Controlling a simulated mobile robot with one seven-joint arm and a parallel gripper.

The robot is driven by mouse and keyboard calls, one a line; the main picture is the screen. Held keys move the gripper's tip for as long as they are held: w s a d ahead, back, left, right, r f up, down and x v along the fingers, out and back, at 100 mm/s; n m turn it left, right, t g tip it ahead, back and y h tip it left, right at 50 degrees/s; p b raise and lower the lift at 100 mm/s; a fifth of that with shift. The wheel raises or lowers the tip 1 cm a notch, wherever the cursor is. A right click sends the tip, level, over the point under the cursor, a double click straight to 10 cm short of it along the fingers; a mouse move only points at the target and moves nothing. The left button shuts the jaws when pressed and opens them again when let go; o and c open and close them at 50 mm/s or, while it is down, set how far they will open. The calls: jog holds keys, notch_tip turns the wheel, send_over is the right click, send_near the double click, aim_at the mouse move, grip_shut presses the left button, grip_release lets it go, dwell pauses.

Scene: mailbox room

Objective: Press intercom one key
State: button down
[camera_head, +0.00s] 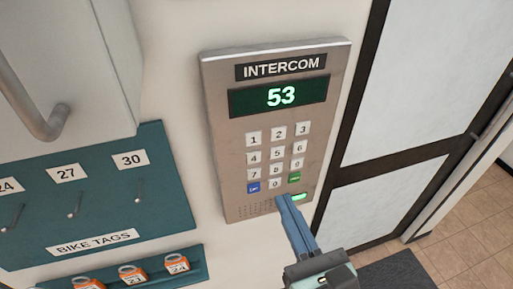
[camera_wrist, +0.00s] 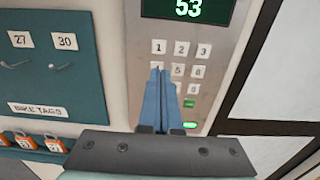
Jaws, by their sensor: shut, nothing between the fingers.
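The intercom (camera_head: 226,118) is a metal wall panel with a dark display (camera_head: 281,96) that reads 53 in green. Its keypad has white number keys, a blue key (camera_head: 253,187) and a green key (camera_head: 294,178) at the bottom. The one key (camera_head: 254,138) is at the keypad's top left; it also shows in the wrist view (camera_wrist: 159,46). My gripper (camera_head: 284,199) is shut and empty, its blue fingertips just below the keypad in the head view. In the wrist view the fingers (camera_wrist: 160,72) overlap the lower left keys and hide some; whether they touch the panel I cannot tell.
A teal bike tags board (camera_head: 160,205) with hooks hangs left of the intercom, above a ledge with orange tags (camera_head: 134,275). A grey cabinet with a handle (camera_head: 45,120) juts out at upper left. A dark-framed door (camera_head: 385,190) stands at right.

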aim_at(254, 139)
jog(key=p+x, duration=0.4)
jog(key=x, duration=0.9)
jog(key=shift+w+a, duration=0.25)
jog(key=shift+w, duration=0.05)
